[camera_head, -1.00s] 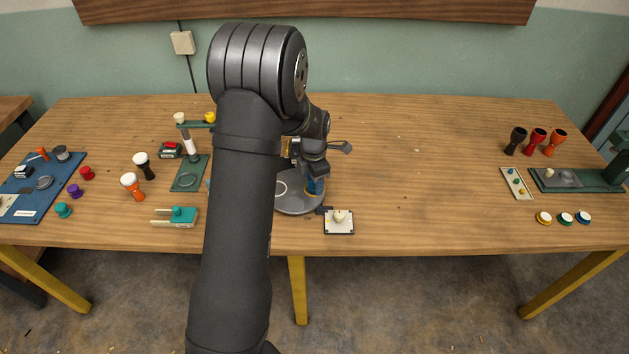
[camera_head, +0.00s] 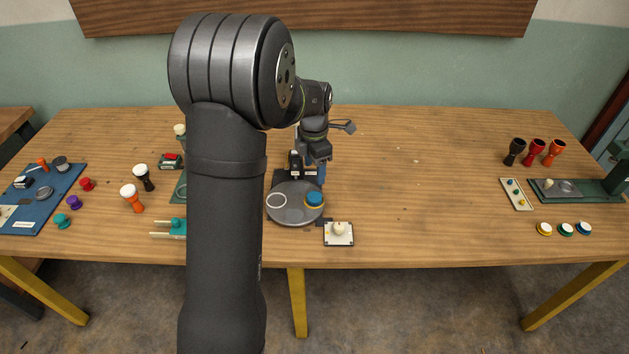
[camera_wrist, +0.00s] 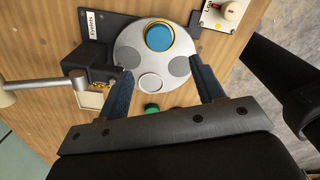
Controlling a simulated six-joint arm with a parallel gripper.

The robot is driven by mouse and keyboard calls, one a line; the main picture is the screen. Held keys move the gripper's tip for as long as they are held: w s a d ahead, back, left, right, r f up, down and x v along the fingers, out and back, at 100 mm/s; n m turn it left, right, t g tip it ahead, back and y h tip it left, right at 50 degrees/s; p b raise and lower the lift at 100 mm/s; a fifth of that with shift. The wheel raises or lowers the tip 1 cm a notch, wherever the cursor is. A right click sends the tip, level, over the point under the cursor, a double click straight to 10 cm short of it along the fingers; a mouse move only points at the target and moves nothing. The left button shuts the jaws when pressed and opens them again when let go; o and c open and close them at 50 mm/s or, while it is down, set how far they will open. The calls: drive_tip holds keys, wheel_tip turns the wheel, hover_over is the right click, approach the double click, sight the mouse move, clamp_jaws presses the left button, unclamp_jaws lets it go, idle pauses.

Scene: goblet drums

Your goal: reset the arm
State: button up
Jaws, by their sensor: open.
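My gripper (camera_head: 308,178) is over the back part of a grey round plate (camera_head: 292,216) on the table. In the wrist view my gripper (camera_wrist: 162,68) has its two dark blue fingers spread wide apart with nothing held between them. A blue round piece with a yellow rim (camera_head: 314,199) sits on the right side of the plate. It also shows in the wrist view (camera_wrist: 159,38), beyond the fingertips and apart from them. My arm hides part of the table left of the plate.
A small cream board with a knob (camera_head: 338,233) lies just right of the plate. Goblet drums (camera_head: 132,198) and a blue board (camera_head: 38,205) are at left. More goblet drums (camera_head: 534,152) and a green stand (camera_head: 577,190) are at right. The table's middle right is clear.

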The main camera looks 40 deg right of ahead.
sight(314, 196)
drive_tip(key=shift+r, duration=0.95)
wheel_tip(314, 196, down, 13)
drive_tip(key=shift+f, duration=0.1)
drive_tip(key=shift+r, duration=0.3)
